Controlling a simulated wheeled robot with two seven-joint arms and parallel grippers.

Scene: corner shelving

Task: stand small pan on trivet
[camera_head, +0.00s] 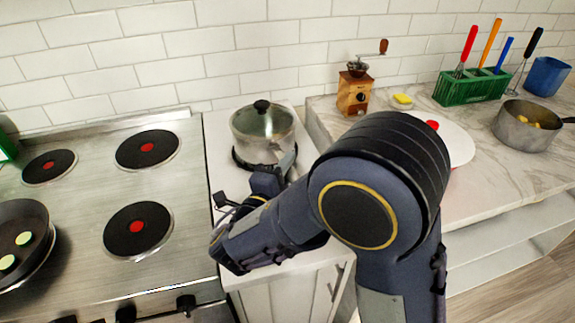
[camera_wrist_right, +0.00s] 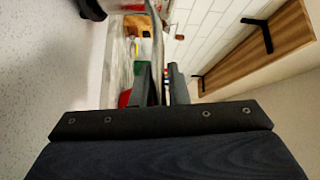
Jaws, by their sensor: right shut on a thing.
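The small pan (camera_head: 262,137) is a silver pan with a glass lid and black knob, in the middle of the head view. It looks upright. A black ring, the trivet (camera_head: 237,158), shows under its left edge; whether the pan touches it I cannot tell. My right gripper (camera_head: 277,176) is at the pan's near side, partly hidden by my arm. In the right wrist view the gripper (camera_wrist_right: 158,78) is shut on a thin grey metal part, which looks like the pan's handle (camera_wrist_right: 155,42). My left gripper is not in view.
A stove (camera_head: 85,190) with black burners and a frying pan (camera_head: 24,238) lies left.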

